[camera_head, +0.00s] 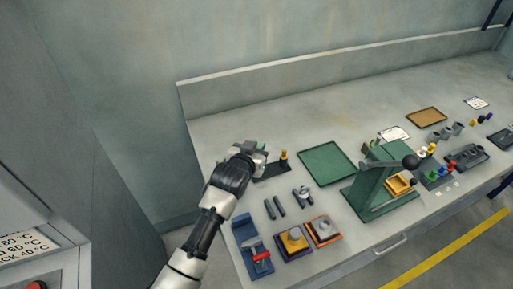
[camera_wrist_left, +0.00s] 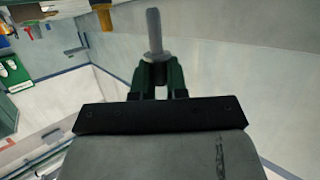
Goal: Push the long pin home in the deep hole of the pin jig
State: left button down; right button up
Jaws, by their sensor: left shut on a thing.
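My left gripper (camera_head: 258,149) is over the near left part of the bench. In the left wrist view, its green fingers (camera_wrist_left: 158,76) are shut on a grey pin (camera_wrist_left: 153,30) with a wider collar, which sticks out beyond the fingertips. A dark, low base (camera_head: 272,171) with an upright yellow peg (camera_head: 284,156) lies beside and partly behind the gripper. It looks like the pin jig, but the hand hides part of it and I cannot see the deep hole. I cannot tell whether the held pin touches it. My right gripper is not in view.
A green tray (camera_head: 326,163) lies right of the dark base. Two dark bars (camera_head: 274,207) lie nearer the front. A green lever press (camera_head: 378,185) stands to the right. Blue, purple and orange fixtures line the front edge. A low wall (camera_head: 300,76) runs behind the bench.

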pick_arm(q)
jog(key=shift+p, duration=0.5)
dwell(0.6)
jog(key=shift+f+b, duration=1.3)
jog(key=shift+f, duration=0.75)
jog(key=shift+r, duration=0.1)
jog(key=shift+r+p, duration=1.55)
jog(key=shift+p, duration=0.25)
jog(key=shift+p, duration=0.55)
dwell(0.6)
jog(key=shift+f+b, duration=1.05)
jog(key=shift+f, duration=0.6)
